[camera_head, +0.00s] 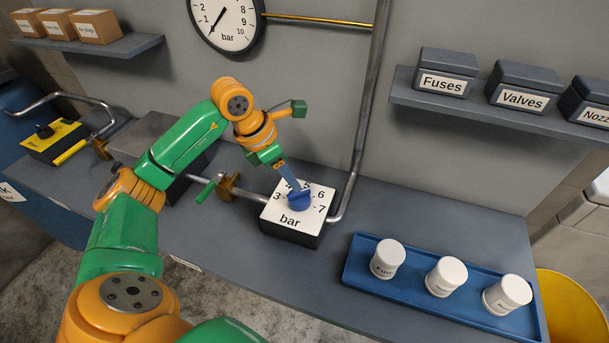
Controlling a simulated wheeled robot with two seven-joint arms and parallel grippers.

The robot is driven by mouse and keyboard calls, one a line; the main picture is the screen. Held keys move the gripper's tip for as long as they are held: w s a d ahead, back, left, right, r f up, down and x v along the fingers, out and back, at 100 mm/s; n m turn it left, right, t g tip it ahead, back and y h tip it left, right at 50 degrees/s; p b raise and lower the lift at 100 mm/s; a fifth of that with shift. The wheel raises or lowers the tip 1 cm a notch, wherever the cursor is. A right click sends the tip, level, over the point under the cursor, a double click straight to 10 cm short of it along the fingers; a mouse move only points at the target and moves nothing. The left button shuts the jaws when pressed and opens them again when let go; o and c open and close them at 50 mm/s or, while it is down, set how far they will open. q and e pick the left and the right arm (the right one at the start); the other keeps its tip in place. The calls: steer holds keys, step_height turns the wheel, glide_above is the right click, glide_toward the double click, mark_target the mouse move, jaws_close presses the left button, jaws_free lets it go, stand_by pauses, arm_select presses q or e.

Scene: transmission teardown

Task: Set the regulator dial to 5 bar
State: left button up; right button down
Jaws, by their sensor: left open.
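The regulator (283,231) is a box with a white top marked "bar" and a numbered scale; 3, 6 and 7 are readable. Its blue dial knob (300,201) sits in the middle of the top, and I cannot tell which number it points at. My left gripper (295,187) is open and reaches down from behind to the knob. Its fingers cover part of the scale's upper side, and I cannot tell whether they touch the knob. My right gripper is not in view.
A pipe (358,130) runs up beside the regulator. A green-handled valve (206,188) is at its left. A blue tray (420,295) with white jars is at the right. Shelves with labelled boxes (447,72) hang above. The bench between regulator and tray is clear.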

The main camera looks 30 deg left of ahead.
mark_target(299, 192)
arm_select(q)
steer(key=shift+s+d+f+p, duration=0.2)
steer(key=shift+s+f, duration=0.05)
steer(key=shift+f, duration=0.3)
steer(key=shift+s+d+f+p, duration=0.2)
steer(key=shift+f, duration=0.35)
steer(key=shift+w+f, duration=0.5)
steer(key=shift+f, duration=0.35)
steer(key=shift+w+d+f, duration=0.1)
steer(key=shift+w+f, duration=0.1)
steer(key=shift+w, duration=0.15)
steer(key=shift+s+r, duration=0.1)
steer(key=shift+s, duration=0.15)
jaws_close()
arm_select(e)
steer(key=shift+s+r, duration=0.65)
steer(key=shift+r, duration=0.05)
